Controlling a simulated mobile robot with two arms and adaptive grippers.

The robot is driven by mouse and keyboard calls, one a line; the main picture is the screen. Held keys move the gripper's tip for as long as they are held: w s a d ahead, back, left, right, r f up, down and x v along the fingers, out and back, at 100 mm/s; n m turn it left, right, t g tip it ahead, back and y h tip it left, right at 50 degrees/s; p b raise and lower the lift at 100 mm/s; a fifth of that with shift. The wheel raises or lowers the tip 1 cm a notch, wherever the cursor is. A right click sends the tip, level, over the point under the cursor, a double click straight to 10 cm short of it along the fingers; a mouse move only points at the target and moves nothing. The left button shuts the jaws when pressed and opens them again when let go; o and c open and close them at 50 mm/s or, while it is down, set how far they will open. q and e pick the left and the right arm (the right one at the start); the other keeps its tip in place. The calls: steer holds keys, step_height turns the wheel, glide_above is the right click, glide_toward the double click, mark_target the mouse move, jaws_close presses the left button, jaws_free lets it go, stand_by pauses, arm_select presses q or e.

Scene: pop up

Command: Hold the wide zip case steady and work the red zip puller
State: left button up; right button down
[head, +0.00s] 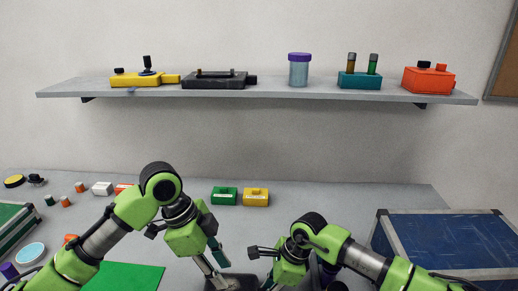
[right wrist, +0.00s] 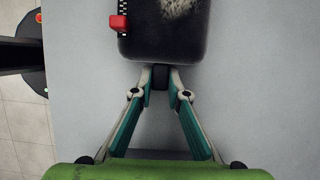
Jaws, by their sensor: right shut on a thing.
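The wide zip case (right wrist: 165,38) is black with a pale worn patch in the right wrist view. The red zip puller (right wrist: 119,23) sits on the zip track along its left side. My right gripper (right wrist: 160,76) is shut on a dark tab at the case's near end. In the head view, a dark piece of the case (head: 238,281) shows at the bottom edge, the rest cut off. My left gripper (head: 216,277) points down at the case's left side; its fingertips are at the picture's bottom, and their gap and contact are unclear. The puller is hidden in the head view.
A green mat (head: 125,276) lies left of the case, and a blue-topped box (head: 445,240) stands at right. Green (head: 224,196) and yellow (head: 256,196) blocks sit behind the arms. A shelf (head: 300,92) with several items hangs above.

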steer(key=c, duration=1.9)
jaws_free()
steer(key=v, duration=1.2)
steer(key=shift+f, duration=0.15)
